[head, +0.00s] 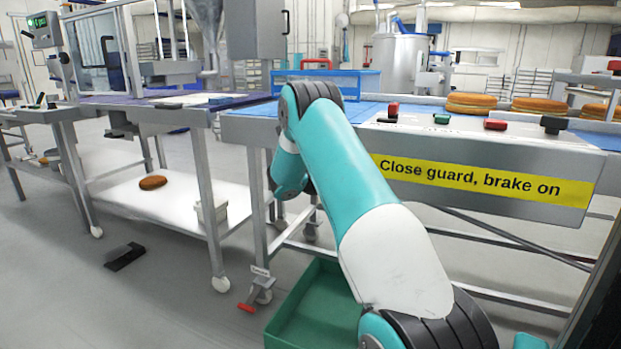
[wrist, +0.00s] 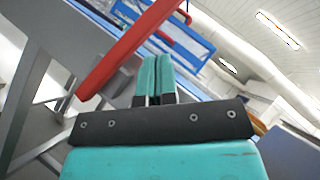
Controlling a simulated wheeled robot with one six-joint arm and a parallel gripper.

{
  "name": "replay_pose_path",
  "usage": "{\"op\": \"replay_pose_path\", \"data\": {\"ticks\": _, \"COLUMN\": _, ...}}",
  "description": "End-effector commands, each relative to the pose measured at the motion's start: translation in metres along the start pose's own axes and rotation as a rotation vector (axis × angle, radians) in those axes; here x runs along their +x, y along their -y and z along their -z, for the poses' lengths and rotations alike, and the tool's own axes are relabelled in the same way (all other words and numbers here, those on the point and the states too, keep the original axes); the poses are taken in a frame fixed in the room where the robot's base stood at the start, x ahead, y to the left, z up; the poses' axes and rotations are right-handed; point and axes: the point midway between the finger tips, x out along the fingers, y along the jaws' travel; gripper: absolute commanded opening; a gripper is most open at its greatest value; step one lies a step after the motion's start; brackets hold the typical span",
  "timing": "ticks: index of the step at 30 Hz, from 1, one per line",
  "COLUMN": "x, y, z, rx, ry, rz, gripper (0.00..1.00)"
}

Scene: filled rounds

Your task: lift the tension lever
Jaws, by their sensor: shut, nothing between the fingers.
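A long red bar (wrist: 125,52), which looks like the tension lever, slants across the wrist view just left of my fingers. My gripper (wrist: 158,62) has its two teal fingers together, with nothing between them. The fingertips are close beside the bar; I cannot tell whether they touch it. In the head view my arm hides the gripper and most of the area in front of it. A small red handle (head: 316,62) shows there above the blue frame; I cannot tell whether it belongs to the same bar.
A blue frame (head: 345,84) stands on the conveyor behind my arm. A panel with a yellow sign (head: 480,176) and several controls is at the right, with cakes (head: 471,103) behind it. A green crate (head: 320,305) and a red-tipped pedal (head: 262,290) are on the floor.

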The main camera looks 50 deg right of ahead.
Motion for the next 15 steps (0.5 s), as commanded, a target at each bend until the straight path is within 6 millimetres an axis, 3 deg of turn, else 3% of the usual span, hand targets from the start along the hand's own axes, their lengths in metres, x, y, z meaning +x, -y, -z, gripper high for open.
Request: {"op": "replay_pose_path", "data": {"ticks": 15, "x": -0.061, "y": -0.006, "z": 0.005, "rx": 0.0, "ry": -0.001, "rz": 0.001, "gripper": 0.0}}
